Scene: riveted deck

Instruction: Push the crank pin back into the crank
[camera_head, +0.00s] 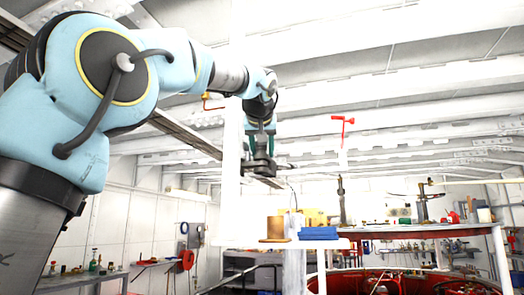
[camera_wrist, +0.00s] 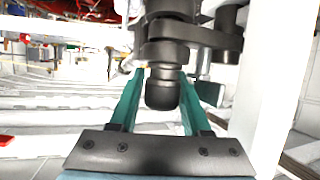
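The dark grey crank (camera_head: 262,168) is fixed to the white post, level with my gripper's fingertips in the head view. In the wrist view the crank's flat arms (camera_wrist: 208,38) cross the top. A dark, rounded cylindrical piece (camera_wrist: 161,92), apparently the crank pin, sticks out from it towards my palm. My gripper (camera_wrist: 161,73) has its teal fingers on either side of this piece, with narrow gaps seeming to show. In the head view my gripper (camera_head: 260,140) points down just above the crank. How deep the pin sits is unclear.
The white post (camera_head: 231,170) stands close beside my gripper. A red-handled lever (camera_head: 343,121) rises behind. Open air lies right of my gripper.

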